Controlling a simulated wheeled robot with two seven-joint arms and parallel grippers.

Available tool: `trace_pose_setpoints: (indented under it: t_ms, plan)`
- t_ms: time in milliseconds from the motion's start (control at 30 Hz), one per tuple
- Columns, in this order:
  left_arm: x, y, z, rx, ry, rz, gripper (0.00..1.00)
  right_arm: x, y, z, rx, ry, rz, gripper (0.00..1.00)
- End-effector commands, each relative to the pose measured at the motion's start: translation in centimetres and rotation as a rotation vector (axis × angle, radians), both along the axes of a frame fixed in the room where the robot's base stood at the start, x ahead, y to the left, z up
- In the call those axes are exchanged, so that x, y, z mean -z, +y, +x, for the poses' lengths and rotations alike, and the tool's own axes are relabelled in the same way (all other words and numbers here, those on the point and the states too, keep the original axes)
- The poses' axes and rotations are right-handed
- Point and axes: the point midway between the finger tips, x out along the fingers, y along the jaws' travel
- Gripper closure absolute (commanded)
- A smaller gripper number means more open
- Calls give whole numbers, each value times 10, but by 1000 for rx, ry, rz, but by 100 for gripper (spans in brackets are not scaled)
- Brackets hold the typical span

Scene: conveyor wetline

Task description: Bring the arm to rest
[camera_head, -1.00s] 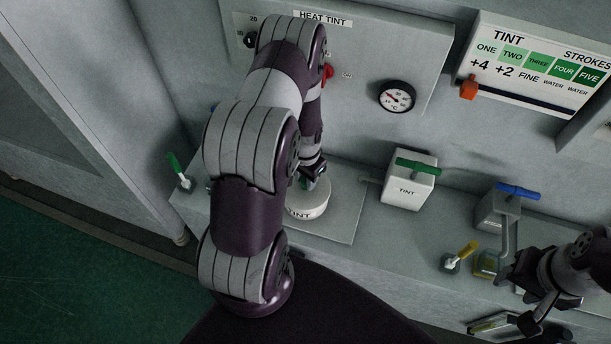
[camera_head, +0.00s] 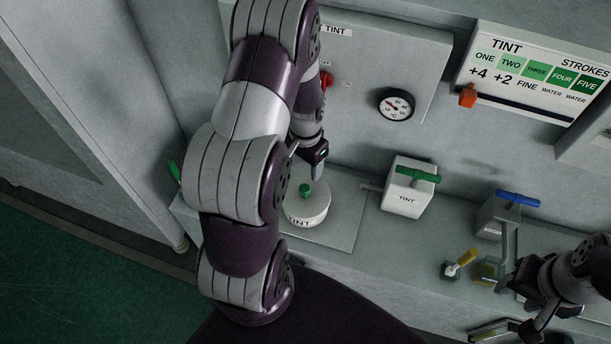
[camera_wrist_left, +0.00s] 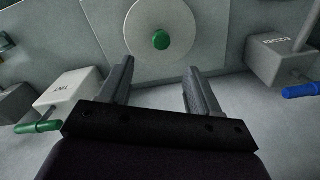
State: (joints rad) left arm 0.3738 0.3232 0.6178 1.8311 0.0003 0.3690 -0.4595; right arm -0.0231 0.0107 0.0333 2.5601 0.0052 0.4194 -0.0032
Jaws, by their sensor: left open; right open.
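My left gripper (camera_head: 318,160) hangs above a round white pot marked TINT (camera_head: 309,208), whose lid has a green knob (camera_head: 305,189). In the left wrist view the gripper (camera_wrist_left: 158,85) is open and empty, with its two fingers apart. The white lid (camera_wrist_left: 162,22) and its green knob (camera_wrist_left: 161,40) lie beyond the fingertips, clear of them. My left arm (camera_head: 245,170) is raised and hides part of the panel behind it. My right gripper (camera_head: 530,300) is low at the right edge, near a yellow-handled item; its fingers are small and dark there.
A white TINT box (camera_head: 407,198) with a green handle and a grey box (camera_head: 490,217) with a blue handle stand on the bench right of the pot. A gauge (camera_head: 396,104), a red knob (camera_head: 326,79) and a tint strokes board (camera_head: 530,75) are behind. Bench front is partly clear.

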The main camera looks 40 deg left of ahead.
Motion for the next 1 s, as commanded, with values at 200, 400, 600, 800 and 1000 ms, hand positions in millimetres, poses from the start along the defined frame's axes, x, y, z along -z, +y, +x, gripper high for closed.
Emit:
trace_pose_setpoints:
  t_ms: [200,400,600,800,1000]
  plan:
    - [-22,0,0,0,0,0,38,0,0,0,0,0,0,51]
    - [-23,0,0,0,0,0,38,0,0,0,0,0,0,51]
    - [-23,0,0,0,0,0,38,0,0,0,0,0,0,51]
    - [-23,0,0,-24,0,0,38,0,0,0,0,0,0,51]
    - [-63,-47,-46,-239,28,-6,38,-2,0,0,0,0,0,51]
